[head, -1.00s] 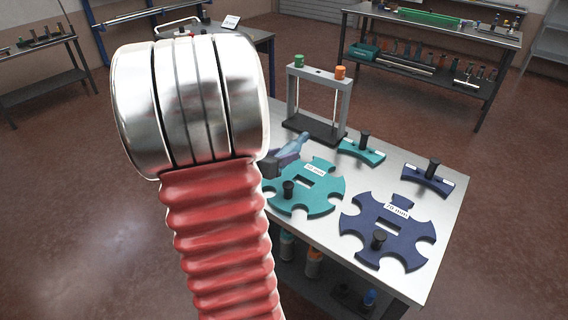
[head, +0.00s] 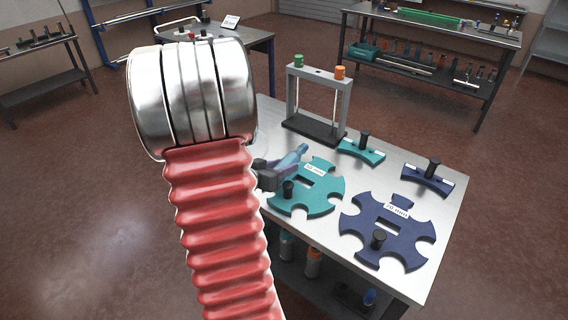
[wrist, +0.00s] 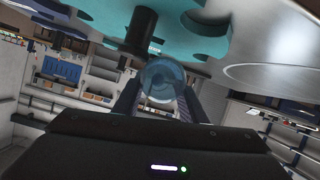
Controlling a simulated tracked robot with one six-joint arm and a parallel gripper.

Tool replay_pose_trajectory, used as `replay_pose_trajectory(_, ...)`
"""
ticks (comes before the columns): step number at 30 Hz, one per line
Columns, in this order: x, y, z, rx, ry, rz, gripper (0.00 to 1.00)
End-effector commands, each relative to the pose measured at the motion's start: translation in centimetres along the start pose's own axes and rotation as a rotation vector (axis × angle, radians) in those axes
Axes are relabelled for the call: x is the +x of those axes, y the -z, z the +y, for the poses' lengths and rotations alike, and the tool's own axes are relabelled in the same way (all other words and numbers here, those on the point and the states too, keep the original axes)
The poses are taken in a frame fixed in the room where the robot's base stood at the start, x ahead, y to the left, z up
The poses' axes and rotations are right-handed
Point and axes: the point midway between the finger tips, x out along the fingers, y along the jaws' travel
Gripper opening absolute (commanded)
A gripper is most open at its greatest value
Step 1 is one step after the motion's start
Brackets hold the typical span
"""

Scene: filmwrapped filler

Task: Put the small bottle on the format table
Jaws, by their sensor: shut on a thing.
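The small bottle (head: 291,158) is translucent blue and lies tilted, its narrow end up and to the right in the head view. My gripper (head: 268,175) is shut on it at the left edge of the format table (head: 325,225). In the wrist view my gripper's fingers (wrist: 157,103) stand on either side of the round end of the bottle (wrist: 163,79). The bottle overlaps the teal star disc (head: 320,203) in the picture; I cannot tell whether it touches anything below. My arm hides the table's left part.
A navy star disc (head: 408,236), a teal curved piece (head: 361,150) and a navy curved piece (head: 428,179) lie on the table, with black knobs. A grey frame (head: 344,105) with green and orange caps stands at the back. Bare tabletop shows between them and at the right corner.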

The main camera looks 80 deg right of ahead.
Motion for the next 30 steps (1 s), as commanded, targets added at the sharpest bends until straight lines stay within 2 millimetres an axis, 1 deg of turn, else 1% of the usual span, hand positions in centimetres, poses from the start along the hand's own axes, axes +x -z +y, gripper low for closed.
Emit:
replay_pose_trajectory(9, 0.26, -0.64, -0.09, 0.001, -0.001, -0.001, 0.16)
replay_pose_trajectory(10, 0.27, -0.66, -0.1, 0.001, 0.0, -0.001, 0.38)
replay_pose_trajectory(18, 0.26, -0.61, -0.09, 0.001, -0.001, 0.0, 0.56)
replay_pose_trajectory(26, 0.24, -0.55, -0.08, 0.001, -0.001, 0.0, 0.56)
replay_pose_trajectory(30, 0.06, -0.09, -0.01, 0.001, 0.0, 0.001, 0.56)
